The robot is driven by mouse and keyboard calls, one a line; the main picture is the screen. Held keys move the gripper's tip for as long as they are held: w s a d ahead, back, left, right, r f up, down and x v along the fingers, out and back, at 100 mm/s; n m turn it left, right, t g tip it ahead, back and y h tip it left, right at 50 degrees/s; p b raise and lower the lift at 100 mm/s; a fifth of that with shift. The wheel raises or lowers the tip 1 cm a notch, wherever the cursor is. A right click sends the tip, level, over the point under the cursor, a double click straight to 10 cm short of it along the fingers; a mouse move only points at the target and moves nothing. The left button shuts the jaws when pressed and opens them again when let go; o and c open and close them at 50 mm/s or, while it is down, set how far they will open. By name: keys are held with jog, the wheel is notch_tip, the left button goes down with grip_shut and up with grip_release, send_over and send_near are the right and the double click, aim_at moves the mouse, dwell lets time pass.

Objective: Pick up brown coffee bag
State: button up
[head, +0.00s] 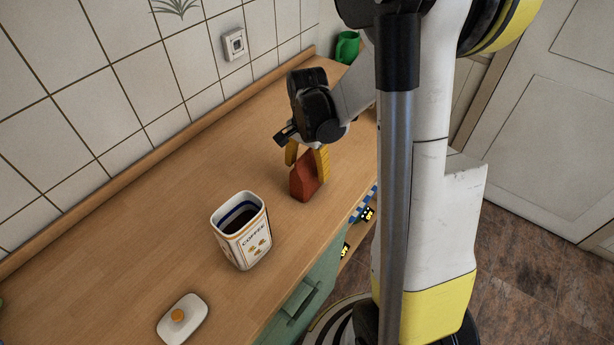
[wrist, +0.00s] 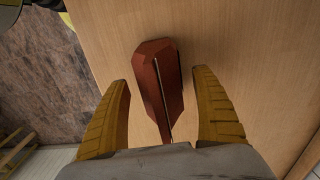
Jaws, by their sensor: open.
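The brown coffee bag (head: 303,181) is reddish brown and stands on the wooden counter, below my gripper (head: 307,158) in the head view. In the wrist view the bag (wrist: 157,82) lies between the two yellow fingers of my gripper (wrist: 163,105), with a gap on each side. The gripper is open and points down at the bag. The lower end of the bag is hidden by the gripper body in the wrist view.
A white coffee canister (head: 243,236), open on top with dark contents, stands on the counter (head: 150,225) nearer the camera. A white lid with an orange knob (head: 182,319) lies in front of it. A green mug (head: 347,47) stands at the far end. A tiled wall borders the left.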

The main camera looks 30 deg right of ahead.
aim_at(310, 161)
jog(key=c, duration=1.4)
jog(key=shift+r, duration=0.15)
jog(key=shift+c, duration=0.5)
jog(key=r, duration=0.1)
jog(key=r+p, duration=0.1)
jog(key=r, duration=0.1)
jog(key=r+p, duration=0.1)
jog(key=shift+s+d+r, duration=0.25)
jog(key=shift+s+r, duration=0.05)
jog(key=s+d+r+p, duration=0.2)
jog(key=s+d+r, duration=0.4)
jog(key=s, duration=0.2)
jog(key=shift+s+d, duration=0.2)
jog(key=shift+s, duration=0.2)
jog(key=shift+r, duration=0.1)
